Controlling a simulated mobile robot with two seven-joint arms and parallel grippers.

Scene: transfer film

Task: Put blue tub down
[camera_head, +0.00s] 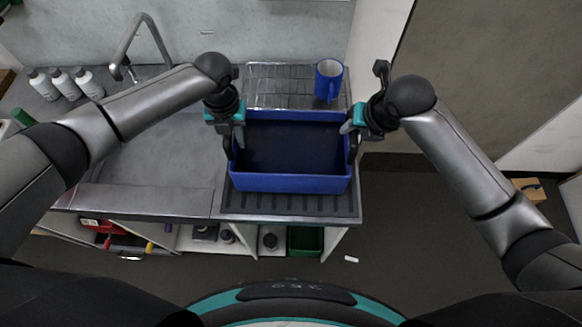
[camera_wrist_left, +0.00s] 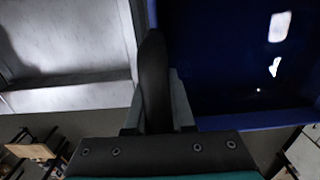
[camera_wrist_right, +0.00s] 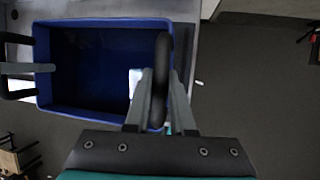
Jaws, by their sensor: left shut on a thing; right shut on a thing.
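The blue tub (camera_head: 291,183) is an open rectangular box with black handles at its two ends. In the head view it is over the ribbed drainboard (camera_head: 290,205) at the right of the sink counter; I cannot tell whether it touches the surface. My left gripper (camera_head: 238,138) is shut on its left end. My right gripper (camera_head: 350,130) is shut on its right end. The tub looks empty and roughly level. The left wrist view shows part of the tub (camera_wrist_left: 235,123). The right wrist view shows most of its inside and rim (camera_wrist_right: 100,23).
A wire rack (camera_head: 280,85) with a blue mug (camera_head: 328,80) stands behind the tub. A faucet (camera_head: 140,45) and several white bottles (camera_head: 62,85) are at the back left. The sink (camera_head: 150,160) is left of the tub. Open shelves lie below the counter; open floor is at right.

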